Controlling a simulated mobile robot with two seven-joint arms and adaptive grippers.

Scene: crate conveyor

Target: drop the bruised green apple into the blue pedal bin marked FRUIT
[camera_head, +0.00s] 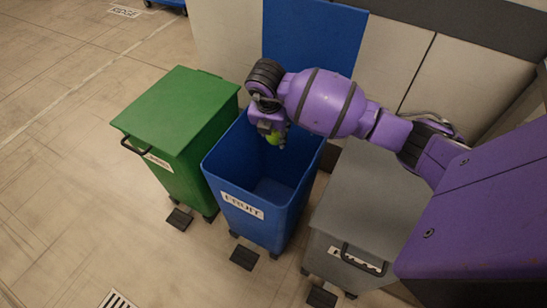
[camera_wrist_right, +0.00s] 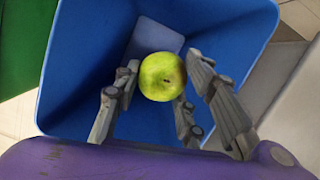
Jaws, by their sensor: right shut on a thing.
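The green apple (camera_head: 274,139) is between the fingers of my right gripper (camera_head: 270,131), over the mouth of the blue pedal bin (camera_head: 240,228). In the right wrist view the apple (camera_wrist_right: 162,76) is yellow-green with a small dark spot, and the fingers (camera_wrist_right: 160,95) are closed against its sides. The blue bin's inside (camera_wrist_right: 75,70) is below and around the apple in that view. The bin bears a white FRUIT label (camera_head: 242,205) and its lid (camera_head: 315,40) is raised behind it. My left gripper is not in view.
A green bin (camera_head: 175,110) with a shut lid stands to the left of the blue bin. A grey bin (camera_head: 365,200) with a shut lid stands to the right. Pedals (camera_head: 244,257) stick out at the front. Open tiled floor (camera_head: 70,190) lies at the left.

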